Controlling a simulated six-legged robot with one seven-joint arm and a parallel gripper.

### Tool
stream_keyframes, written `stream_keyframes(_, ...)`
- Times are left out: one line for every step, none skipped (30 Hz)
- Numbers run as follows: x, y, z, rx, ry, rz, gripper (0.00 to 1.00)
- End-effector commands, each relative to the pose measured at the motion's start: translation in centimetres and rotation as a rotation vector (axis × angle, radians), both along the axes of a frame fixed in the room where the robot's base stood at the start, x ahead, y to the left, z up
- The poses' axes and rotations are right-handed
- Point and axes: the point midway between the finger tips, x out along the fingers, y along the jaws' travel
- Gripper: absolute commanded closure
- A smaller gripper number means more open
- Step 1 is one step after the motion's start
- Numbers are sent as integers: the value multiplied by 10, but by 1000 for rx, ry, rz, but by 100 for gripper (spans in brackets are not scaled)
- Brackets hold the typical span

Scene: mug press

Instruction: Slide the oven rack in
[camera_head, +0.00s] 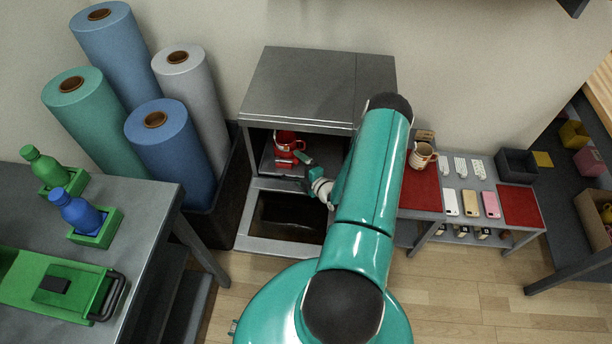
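The grey metal oven (315,85) stands against the wall with its front open. Its door (252,228) is folded down, with a dark window in its middle. Inside is a dark rack (268,158), seen only in part. A red mug (286,140) sits in the oven opening, apparently on the rack.
To the left stand several fabric rolls (170,150) and a metal table (150,215) with bottles and a green case. To the right, a low table (450,215) holds a beige mug (422,155) and phones. Wooden floor (470,305) is free at lower right.

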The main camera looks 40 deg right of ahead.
Motion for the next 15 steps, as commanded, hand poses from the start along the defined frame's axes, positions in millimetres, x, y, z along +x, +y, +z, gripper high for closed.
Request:
stream_keyframes(2,-17,36,-46,-61,-18,18)
stream_keyframes(-2,-15,41,-47,-63,-19,18)
stream_keyframes(-7,-12,48,-49,-64,-20,18)
stream_keyframes(-13,-8,49,-46,-63,-20,18)
stream_keyframes(-18,-4,52,-49,-63,-21,18)
stream_keyframes(-25,0,56,-49,-63,-21,18)
stream_keyframes(-29,4,58,-49,-62,-21,31)
stream_keyframes(-33,8,60,-48,-63,-20,54)
stream_keyframes(-39,14,63,-47,-60,-18,67)
stream_keyframes(-44,18,65,-46,-58,-18,67)
stream_keyframes(-48,22,67,-44,-56,-17,67)
stream_keyframes(-54,27,69,-43,-55,-17,67)
stream_keyframes(-58,30,72,-43,-56,-17,67)
stream_keyframes(-62,33,74,-42,-56,-17,67)
stream_keyframes(-66,36,76,-42,-55,-16,67)
